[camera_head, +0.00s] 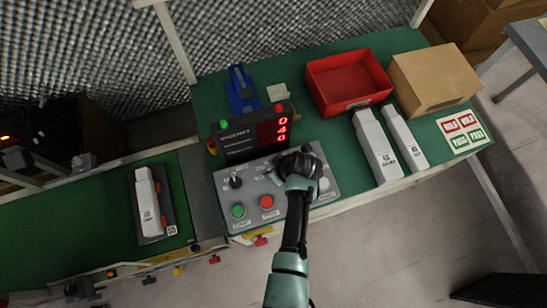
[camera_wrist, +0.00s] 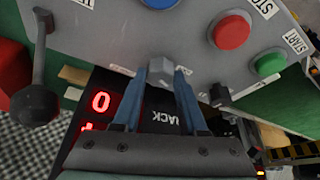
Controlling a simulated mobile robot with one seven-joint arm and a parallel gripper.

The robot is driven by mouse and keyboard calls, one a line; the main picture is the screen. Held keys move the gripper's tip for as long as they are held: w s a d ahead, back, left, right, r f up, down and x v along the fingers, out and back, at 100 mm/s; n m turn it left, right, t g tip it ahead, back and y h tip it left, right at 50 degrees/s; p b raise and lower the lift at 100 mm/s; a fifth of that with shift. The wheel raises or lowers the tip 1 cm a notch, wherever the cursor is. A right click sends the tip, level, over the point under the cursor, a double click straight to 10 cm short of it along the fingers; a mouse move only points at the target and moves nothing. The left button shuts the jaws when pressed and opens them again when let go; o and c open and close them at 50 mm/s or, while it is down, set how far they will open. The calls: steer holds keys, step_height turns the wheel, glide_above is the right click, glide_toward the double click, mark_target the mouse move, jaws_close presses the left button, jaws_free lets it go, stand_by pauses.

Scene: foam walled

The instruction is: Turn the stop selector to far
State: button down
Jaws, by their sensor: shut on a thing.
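The grey control panel (camera_head: 225,190) stands on the green bench, and its face fills the top of the wrist view (camera_wrist: 110,40). My gripper (camera_head: 290,180) is over the middle of the panel. In the wrist view my gripper (camera_wrist: 160,82) has its two blue fingers shut on a small grey knob (camera_wrist: 160,70), apparently the stop selector. Its labels are too small to read, so its setting cannot be told. The head view hides this knob behind my gripper. A black selector (camera_head: 236,180) sits to its left in the head view and also shows in the wrist view (camera_wrist: 220,95).
Green (camera_head: 238,211) and red (camera_head: 267,202) buttons lie along the panel's near side. A black ball lever (camera_wrist: 36,100) stands close beside my fingers. A black display box (camera_head: 250,135) with red digits rises behind. A red bin (camera_head: 350,108) and cardboard box (camera_head: 435,105) stand farther right.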

steer(key=shift+w+d+n+g+y+b, duration=0.1)
steer(key=shift+n+g+y+b, duration=0.3)
steer(key=shift+n, duration=0.6)
steer(key=shift+n+g+y+b, duration=0.15)
steer(key=shift+n+b, duration=0.35)
steer(key=shift+n, duration=0.5)
steer(key=shift+c, duration=2.2)
jaws_free()
steer(key=p+v, duration=0.1)
steer(key=v, duration=1.2)
steer(key=shift+w, duration=0.15)
